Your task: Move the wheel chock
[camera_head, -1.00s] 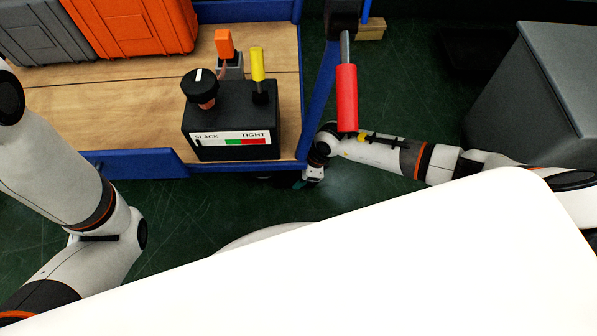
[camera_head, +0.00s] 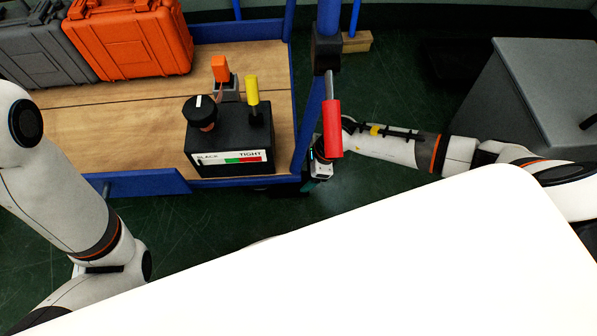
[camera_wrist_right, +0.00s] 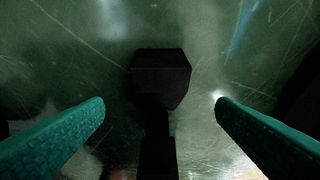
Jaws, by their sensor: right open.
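A small wooden block (camera_head: 356,41) with a blue upright bar lies on the green floor behind the cart's right corner, at the top of the head view. It may be the wheel chock, but I cannot be sure. My right gripper (camera_head: 312,184) is low beside the cart's front right corner, partly hidden, well apart from that block. In the right wrist view my gripper's teal fingers (camera_wrist_right: 160,118) are spread wide. A dark block on a stem (camera_wrist_right: 160,78) shows between them; I cannot tell what it is. My left arm is at the left, its gripper out of view.
A blue-framed cart with a wooden deck (camera_head: 130,115) carries an orange case (camera_head: 130,38), a grey case (camera_head: 40,45) and a black control box (camera_head: 230,145). A red-handled lever (camera_head: 332,128) overhangs my right forearm. A grey cabinet (camera_head: 550,85) stands right.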

